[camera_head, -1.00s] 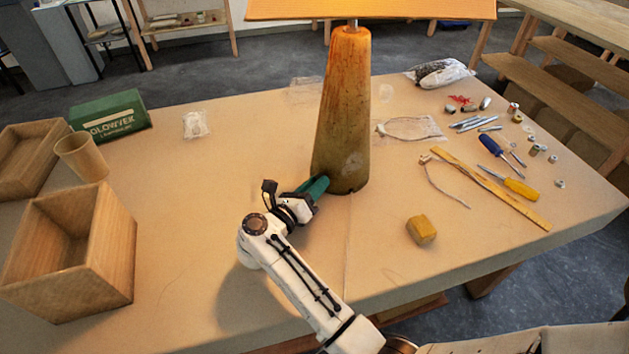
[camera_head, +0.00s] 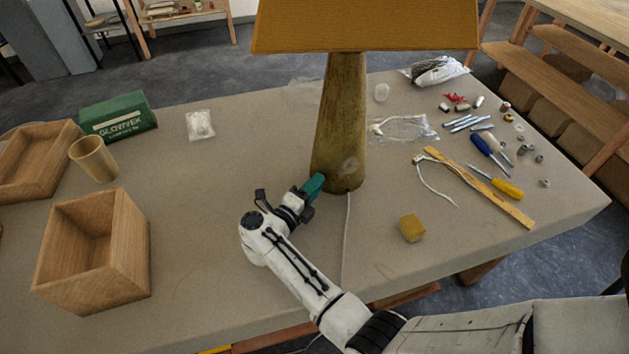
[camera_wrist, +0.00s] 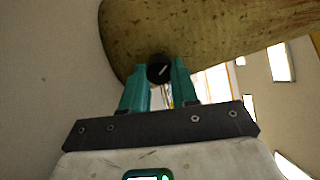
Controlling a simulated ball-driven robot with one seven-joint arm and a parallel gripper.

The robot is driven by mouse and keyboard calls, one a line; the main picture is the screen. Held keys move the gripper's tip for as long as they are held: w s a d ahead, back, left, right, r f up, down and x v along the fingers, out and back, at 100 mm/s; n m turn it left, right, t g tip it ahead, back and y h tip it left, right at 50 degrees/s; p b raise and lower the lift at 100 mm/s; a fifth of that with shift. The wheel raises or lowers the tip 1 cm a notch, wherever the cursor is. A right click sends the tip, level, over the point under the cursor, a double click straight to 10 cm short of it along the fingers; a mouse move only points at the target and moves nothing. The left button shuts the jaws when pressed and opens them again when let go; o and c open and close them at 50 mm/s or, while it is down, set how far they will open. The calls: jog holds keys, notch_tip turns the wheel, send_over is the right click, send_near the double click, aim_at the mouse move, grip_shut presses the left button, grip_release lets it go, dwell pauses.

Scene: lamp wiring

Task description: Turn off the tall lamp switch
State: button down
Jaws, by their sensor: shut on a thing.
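The tall lamp (camera_head: 340,130) stands upright on the table, with a tapered, worn wooden base and a wide tan shade (camera_head: 365,27) that looks unlit. My gripper (camera_head: 318,184), with teal fingers, is at the lower left side of the lamp base. In the wrist view, a round black switch knob (camera_wrist: 159,69) with a pale mark sits on the lamp base (camera_wrist: 200,30). The fingers of my gripper (camera_wrist: 160,75) are shut on the knob, one on each side. In the head view the knob is hidden by the gripper.
A pale cord (camera_head: 347,240) runs from the lamp to the table's front edge. Wooden boxes (camera_head: 130,250), a cup (camera_head: 94,158) and a green box (camera_head: 118,116) stand left. A yellow block (camera_head: 412,228), screwdrivers (camera_head: 495,182) and small parts lie right.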

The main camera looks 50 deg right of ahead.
jog(key=shift+n+p, duration=0.65)
jog(key=shift+n, duration=0.45)
jog(key=c, duration=0.9)
grip_release()
jog(key=shift+o, duration=0.2)
jog(key=shift+a, duration=0.1)
jog(key=a, duration=0.3)
jog(key=a+b, duration=0.1)
jog(key=a, duration=0.3)
jog(key=a+b, duration=0.1)
jog(key=a, duration=0.2)
jog(key=shift+s+a, duration=0.35)
jog(key=shift+a, duration=0.1)
